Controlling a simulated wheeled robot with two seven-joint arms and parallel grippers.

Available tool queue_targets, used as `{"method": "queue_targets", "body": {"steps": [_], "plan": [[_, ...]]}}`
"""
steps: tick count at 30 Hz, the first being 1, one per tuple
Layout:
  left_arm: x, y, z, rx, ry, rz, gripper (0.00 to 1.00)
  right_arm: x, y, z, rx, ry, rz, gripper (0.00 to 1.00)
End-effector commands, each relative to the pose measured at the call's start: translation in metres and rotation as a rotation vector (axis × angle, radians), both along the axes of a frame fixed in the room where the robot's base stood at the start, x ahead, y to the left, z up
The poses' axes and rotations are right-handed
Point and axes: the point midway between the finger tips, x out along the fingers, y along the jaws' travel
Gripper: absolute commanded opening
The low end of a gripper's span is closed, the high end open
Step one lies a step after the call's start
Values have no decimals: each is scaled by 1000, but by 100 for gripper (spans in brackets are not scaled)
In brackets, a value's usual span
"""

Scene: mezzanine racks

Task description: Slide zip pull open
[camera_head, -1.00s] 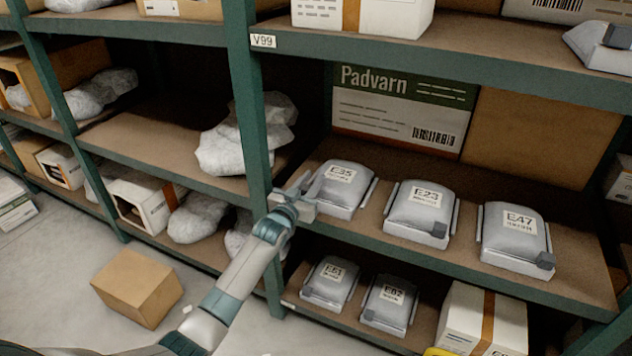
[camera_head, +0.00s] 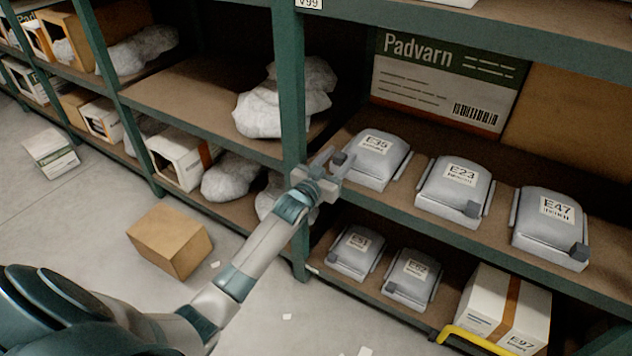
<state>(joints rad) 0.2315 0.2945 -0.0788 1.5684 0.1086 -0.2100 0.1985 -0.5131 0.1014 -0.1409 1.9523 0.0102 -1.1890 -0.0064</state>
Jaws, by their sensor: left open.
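Three grey padded cases stand on the middle shelf, labelled E35 (camera_head: 378,170), E23 (camera_head: 440,203) and E47 (camera_head: 540,242). E23 has a dark zip pull (camera_head: 473,208) at its lower right corner, and E47 has another zip pull (camera_head: 579,250) there. A similar dark zip pull (camera_head: 340,158) shows at the left side of E35. My left gripper (camera_head: 334,163) is open beside E35, its fingers on either side of that pull in this view. I cannot tell whether they touch it. My right gripper is not in view.
Cases E51 (camera_head: 355,252) and another (camera_head: 411,280) sit on the lower shelf. A green rack post (camera_head: 290,90) stands just left of my gripper. A Padvarn box (camera_head: 440,80) is behind the cases. A cardboard box (camera_head: 170,242) stands on the floor. A yellow bar (camera_head: 470,338) is lower right.

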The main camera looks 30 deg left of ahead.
Motion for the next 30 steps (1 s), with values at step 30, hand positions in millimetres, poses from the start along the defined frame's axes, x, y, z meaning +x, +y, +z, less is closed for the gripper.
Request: {"method": "queue_targets", "body": {"steps": [30], "plan": [[-124,5,0,0,0,1,45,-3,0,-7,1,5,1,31]]}}
